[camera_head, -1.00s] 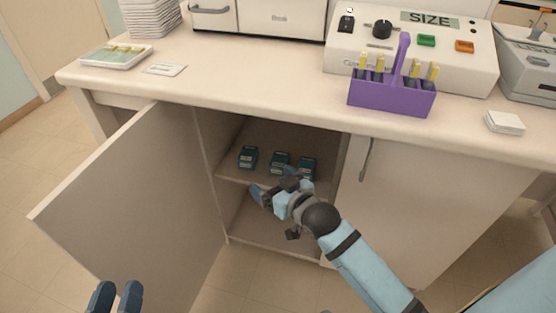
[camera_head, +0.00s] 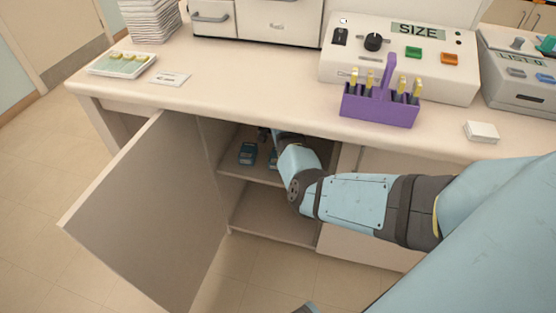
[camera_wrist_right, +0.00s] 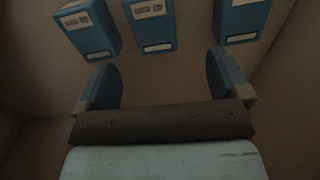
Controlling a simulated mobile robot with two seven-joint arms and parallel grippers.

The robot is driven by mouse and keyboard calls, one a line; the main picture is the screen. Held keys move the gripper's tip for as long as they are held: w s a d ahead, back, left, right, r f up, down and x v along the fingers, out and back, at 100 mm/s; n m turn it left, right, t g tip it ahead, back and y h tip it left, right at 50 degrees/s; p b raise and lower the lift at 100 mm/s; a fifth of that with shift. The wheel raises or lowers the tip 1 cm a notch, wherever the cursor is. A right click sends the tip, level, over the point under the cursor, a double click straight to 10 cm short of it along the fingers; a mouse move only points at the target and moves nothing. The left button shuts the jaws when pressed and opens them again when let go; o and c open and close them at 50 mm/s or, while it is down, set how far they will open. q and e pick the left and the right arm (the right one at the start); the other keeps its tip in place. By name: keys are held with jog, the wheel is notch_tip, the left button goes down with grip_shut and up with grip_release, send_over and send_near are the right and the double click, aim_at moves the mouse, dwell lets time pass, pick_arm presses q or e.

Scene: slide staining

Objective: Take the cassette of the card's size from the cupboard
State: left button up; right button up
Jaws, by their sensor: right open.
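Three blue cassettes with pale labels stand in a row in the right wrist view: a left one (camera_wrist_right: 90,28), a middle one (camera_wrist_right: 150,24) and a right one (camera_wrist_right: 240,18). Their label marks are too small to read. In the head view the left cassette (camera_head: 248,152) and part of the middle one (camera_head: 272,158) show on the cupboard's upper shelf (camera_head: 236,171); my right arm hides the rest. My right gripper (camera_wrist_right: 163,68) is open and empty inside the cupboard, its fingers short of the row, the middle cassette ahead between them. The card (camera_head: 170,79) lies on the counter.
The cupboard door (camera_head: 140,215) stands open on the left. The counter (camera_head: 240,90) is above the opening and carries a purple rack (camera_head: 378,108), a machine displaying SIZE (camera_head: 418,30), a slide tray (camera_head: 122,65) and a small white block (camera_head: 481,131). The lower shelf (camera_head: 270,220) looks empty.

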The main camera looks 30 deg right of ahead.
notch_tip(320, 180, down, 5)
jog(key=shift+d+r+b, duration=0.1)
jog(key=shift+b, duration=0.6)
jog(key=shift+s+d+f+b, duration=0.15)
jog(key=shift+f+b, duration=0.15)
jog(key=shift+f, duration=0.3)
jog(key=shift+s+f+b, duration=0.15)
jog(key=shift+f+b, duration=0.15)
jog(key=shift+f, duration=0.3)
notch_tip(320, 180, down, 2)
jog(key=shift+f+b, duration=0.15)
jog(key=shift+b, duration=0.4)
jog(key=shift+f, duration=0.15)
pick_arm(q)
jog(key=w+d+r+t, duration=0.1)
jog(key=d+r+t+h, duration=0.1)
jog(key=shift+w+r+h, duration=0.3)
jog(key=shift+w+r, duration=0.05)
jog(key=shift+r, duration=0.05)
pick_arm(e)
jog(key=c, duration=1.1)
jog(key=shift+r, duration=0.2)
